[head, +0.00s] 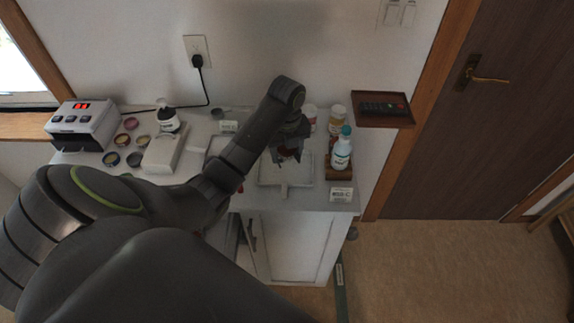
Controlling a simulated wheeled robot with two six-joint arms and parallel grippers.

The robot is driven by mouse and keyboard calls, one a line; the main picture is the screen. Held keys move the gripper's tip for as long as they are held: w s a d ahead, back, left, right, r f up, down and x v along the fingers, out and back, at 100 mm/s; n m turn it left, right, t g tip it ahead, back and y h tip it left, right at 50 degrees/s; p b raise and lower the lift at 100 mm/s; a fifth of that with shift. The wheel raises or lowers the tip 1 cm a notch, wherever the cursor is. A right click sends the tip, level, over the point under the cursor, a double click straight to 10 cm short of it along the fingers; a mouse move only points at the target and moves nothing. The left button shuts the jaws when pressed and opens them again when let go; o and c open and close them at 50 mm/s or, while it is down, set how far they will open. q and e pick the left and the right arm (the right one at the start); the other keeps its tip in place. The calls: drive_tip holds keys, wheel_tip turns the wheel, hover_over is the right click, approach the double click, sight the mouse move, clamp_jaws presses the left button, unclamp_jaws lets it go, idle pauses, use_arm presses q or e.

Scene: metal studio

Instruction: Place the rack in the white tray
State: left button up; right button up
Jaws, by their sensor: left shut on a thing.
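My left arm reaches across the counter from the left. My left gripper (289,157) points down over the white tray (272,181) at the right part of the counter. It is shut on a small dark reddish thing, probably the rack (288,153), which is mostly hidden by the fingers. The rack is over the tray's back half; I cannot tell whether it touches the tray's floor. My right gripper is not in view.
A blue-capped bottle (341,150) stands on a wooden block right of the tray, with more bottles (336,119) behind. A white device with red digits (82,122), small round tins (111,159) and a white box (165,152) are at left. A remote (383,108) lies on a wall shelf.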

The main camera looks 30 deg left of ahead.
sight(287, 169)
use_arm(q)
wheel_tip(287, 169, down, 4)
drive_tip(key=shift+s+r, duration=0.1)
drive_tip(key=shift+s, duration=0.05)
drive_tip(key=shift+f, duration=0.2)
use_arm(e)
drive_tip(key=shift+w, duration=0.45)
use_arm(q)
drive_tip(key=shift+f, duration=0.15)
drive_tip(key=o, duration=1)
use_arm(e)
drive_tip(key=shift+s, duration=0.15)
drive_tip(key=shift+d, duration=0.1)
use_arm(q)
drive_tip(key=shift+r, duration=0.4)
wheel_tip(287, 169, up, 5)
drive_tip(key=shift+r+p, duration=0.15)
drive_tip(key=shift+p, duration=0.25)
wheel_tip(287, 169, up, 4)
drive_tip(key=p, duration=0.4)
drive_tip(key=shift+r+p, duration=1.15)
drive_tip(key=shift+p, duration=0.15)
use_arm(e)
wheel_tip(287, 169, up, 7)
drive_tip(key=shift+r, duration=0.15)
